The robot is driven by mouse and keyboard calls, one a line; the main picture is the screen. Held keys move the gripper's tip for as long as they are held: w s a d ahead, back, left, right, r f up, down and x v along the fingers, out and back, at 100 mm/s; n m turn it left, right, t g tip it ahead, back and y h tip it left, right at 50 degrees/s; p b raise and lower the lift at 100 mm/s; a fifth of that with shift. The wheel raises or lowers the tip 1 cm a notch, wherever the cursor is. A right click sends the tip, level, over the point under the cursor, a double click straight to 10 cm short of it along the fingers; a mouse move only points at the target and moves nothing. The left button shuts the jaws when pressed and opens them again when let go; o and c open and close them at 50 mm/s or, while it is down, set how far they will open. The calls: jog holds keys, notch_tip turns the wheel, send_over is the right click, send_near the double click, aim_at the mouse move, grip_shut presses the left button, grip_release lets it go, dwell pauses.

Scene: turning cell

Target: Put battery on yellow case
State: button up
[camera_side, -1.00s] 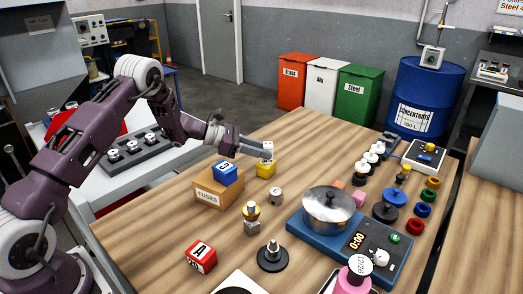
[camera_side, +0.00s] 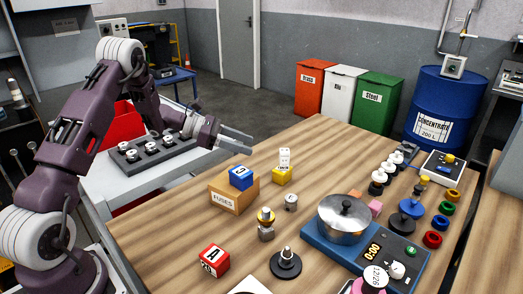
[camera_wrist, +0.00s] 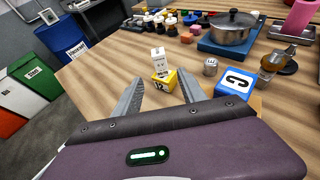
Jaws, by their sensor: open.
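The yellow case (camera_side: 282,176), a small cube with a number on its face, stands on the wooden table beside the fuses box. A small white block, seemingly the battery (camera_side: 284,157), stands upright on top of it. In the wrist view the battery (camera_wrist: 158,55) rests on the yellow case (camera_wrist: 165,81), with nothing gripping it. My gripper (camera_side: 248,146) is to the left of both, open and empty. In the wrist view the fingers of my gripper (camera_wrist: 161,78) are spread wide, with the yellow case beyond and between their tips.
The fuses box (camera_side: 224,200) with a blue cube (camera_side: 241,178) on it stands close to the yellow case.

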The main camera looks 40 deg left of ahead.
jog(key=s+d+r+m+g+y, duration=0.1)
jog(key=s+d+r+m+g, duration=0.6)
jog(key=s+d+r+m, duration=0.85)
jog(key=s+f+m+t+y, duration=0.1)
jog(key=s+m+t+y, duration=0.2)
jog(key=s+m+y, duration=0.5)
jog(key=s+m, duration=0.3)
jog(key=s, duration=0.9)
jog(key=shift+s+f+y, duration=0.15)
jog(key=shift+s+y, duration=0.1)
jog(key=shift+y, duration=0.05)
